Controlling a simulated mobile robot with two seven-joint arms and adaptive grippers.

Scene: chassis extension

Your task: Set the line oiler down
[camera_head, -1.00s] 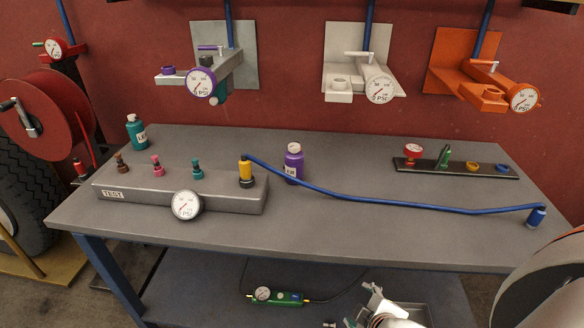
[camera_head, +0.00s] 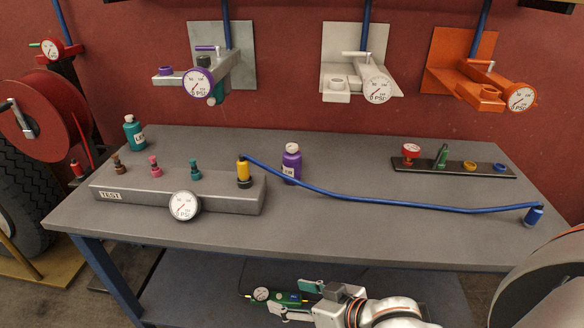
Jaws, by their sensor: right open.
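A green unit with a small round gauge, probably the line oiler (camera_head: 275,297), lies on the lower shelf under the workbench. A thin dark hose runs near it. My right gripper (camera_head: 296,299) is at its right end, with its two fingers apart, one behind and one in front. The green end lies between or just beside the fingertips; I cannot tell whether they touch it. My left gripper is not in view.
The workbench (camera_head: 330,228) above the shelf holds a grey test block (camera_head: 222,200), a purple bottle (camera_head: 291,163), a teal bottle (camera_head: 134,132), a blue hose (camera_head: 380,202) and a dark rack (camera_head: 430,167). The shelf left of the green unit is clear.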

